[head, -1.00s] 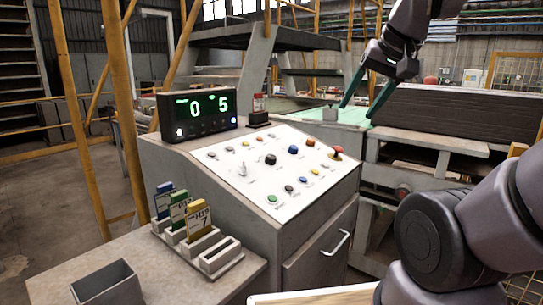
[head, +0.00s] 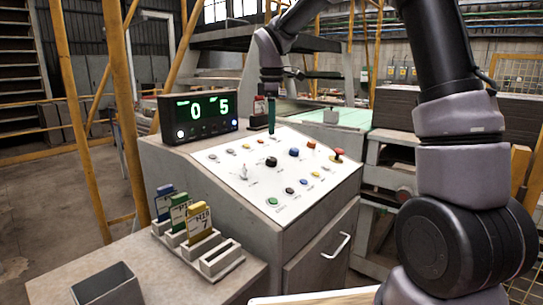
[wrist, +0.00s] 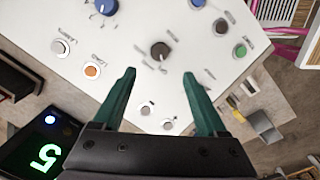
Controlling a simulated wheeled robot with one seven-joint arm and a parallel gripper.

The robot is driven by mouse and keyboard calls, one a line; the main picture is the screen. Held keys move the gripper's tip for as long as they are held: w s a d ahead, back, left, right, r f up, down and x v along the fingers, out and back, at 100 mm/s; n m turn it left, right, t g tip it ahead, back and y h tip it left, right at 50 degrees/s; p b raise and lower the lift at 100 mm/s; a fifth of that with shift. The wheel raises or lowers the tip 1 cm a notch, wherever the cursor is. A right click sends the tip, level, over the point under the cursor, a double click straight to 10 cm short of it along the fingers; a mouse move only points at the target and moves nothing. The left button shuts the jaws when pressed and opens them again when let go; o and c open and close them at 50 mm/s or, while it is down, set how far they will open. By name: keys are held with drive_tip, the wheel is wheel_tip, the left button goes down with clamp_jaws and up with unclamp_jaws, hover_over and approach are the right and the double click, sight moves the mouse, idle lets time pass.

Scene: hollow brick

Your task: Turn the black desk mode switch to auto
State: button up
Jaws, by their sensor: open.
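The black mode switch (head: 271,161) is a round knob in the middle of the white sloping panel (head: 225,162) on the grey desk. In the wrist view the black switch (wrist: 160,51) lies just beyond and between my fingertips, with small labels around it that I cannot read. Which way it points is too small to tell. My gripper (head: 271,131) hangs above the panel with its green fingers pointing down, over the back of the switch. In the wrist view my gripper (wrist: 159,73) is open and empty, its fingers spread to either side and apart from the switch.
Several coloured buttons surround the switch, with a red mushroom button (head: 338,153) at the right and a small toggle (head: 243,173) at the left. A display (head: 198,115) reading 0 and 5 stands at the panel's back left. Card holders (head: 197,240) stand lower left.

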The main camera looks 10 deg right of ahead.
sight(271, 158)
drive_tip(key=f, duration=0.7)
drive_tip(key=w+f, duration=0.1)
drive_tip(key=f, duration=0.3)
clamp_jaws()
